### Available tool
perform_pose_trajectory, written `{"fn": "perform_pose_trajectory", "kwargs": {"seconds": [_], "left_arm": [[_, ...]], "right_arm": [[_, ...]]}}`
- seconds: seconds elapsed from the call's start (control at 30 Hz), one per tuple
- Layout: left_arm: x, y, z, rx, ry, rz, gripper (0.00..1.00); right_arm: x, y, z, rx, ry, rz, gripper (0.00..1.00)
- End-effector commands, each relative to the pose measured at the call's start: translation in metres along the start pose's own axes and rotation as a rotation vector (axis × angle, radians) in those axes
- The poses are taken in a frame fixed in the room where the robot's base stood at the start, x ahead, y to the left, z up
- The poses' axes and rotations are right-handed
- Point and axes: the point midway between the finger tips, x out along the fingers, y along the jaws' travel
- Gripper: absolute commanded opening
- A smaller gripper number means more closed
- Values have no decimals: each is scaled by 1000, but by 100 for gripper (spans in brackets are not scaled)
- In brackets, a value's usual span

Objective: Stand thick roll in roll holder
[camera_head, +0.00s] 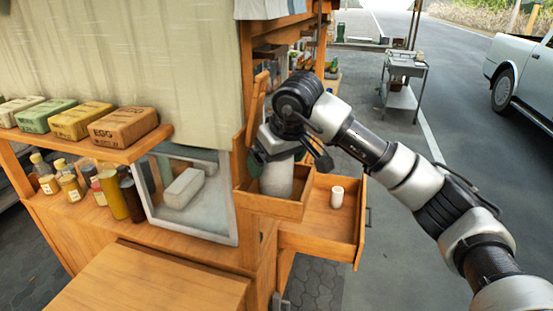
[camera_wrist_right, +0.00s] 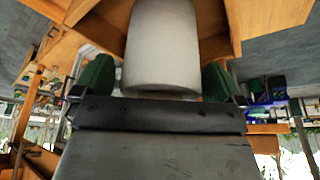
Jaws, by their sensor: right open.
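The thick roll (camera_head: 277,179) is a pale grey-white cylinder. It appears upright inside the small open wooden box that looks like the roll holder (camera_head: 269,206), at the corner of the stall. My right gripper (camera_head: 288,157) is open, pointing down around the roll's upper part. In the right wrist view, the roll (camera_wrist_right: 163,45) lies between the two green fingertips (camera_wrist_right: 158,82), with a small gap visible on each side. The roll's bottom is hidden by the box's front wall. My left gripper is out of view.
A pulled-out wooden drawer (camera_head: 318,226) holds a small white roll (camera_head: 337,196) right of the box. A white-framed tray (camera_head: 194,218) leans on the left, beside several bottles. A wooden counter (camera_head: 150,280) is in front.

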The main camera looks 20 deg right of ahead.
Motion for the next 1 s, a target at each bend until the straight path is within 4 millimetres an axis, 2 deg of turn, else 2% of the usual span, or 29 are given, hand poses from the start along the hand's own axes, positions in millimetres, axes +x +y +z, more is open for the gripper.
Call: {"fn": "perform_pose_trajectory", "kwargs": {"seconds": [0.1, 0.17, 0.5, 0.63, 0.8, 1.0], "left_arm": [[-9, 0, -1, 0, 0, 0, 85], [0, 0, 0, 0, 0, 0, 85], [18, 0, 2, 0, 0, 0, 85], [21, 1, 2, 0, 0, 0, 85], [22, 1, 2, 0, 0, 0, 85], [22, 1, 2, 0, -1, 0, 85]], "right_arm": [[-10, 0, -4, 0, 1, -1, 100], [-15, 0, -3, 0, 5, 0, 100], [-88, 0, -2, 0, 6, 2, 100], [-109, 0, -3, 1, 4, 2, 100], [-123, 0, -2, 1, 1, 1, 100], [-126, 0, -2, 1, 0, 0, 100]]}}
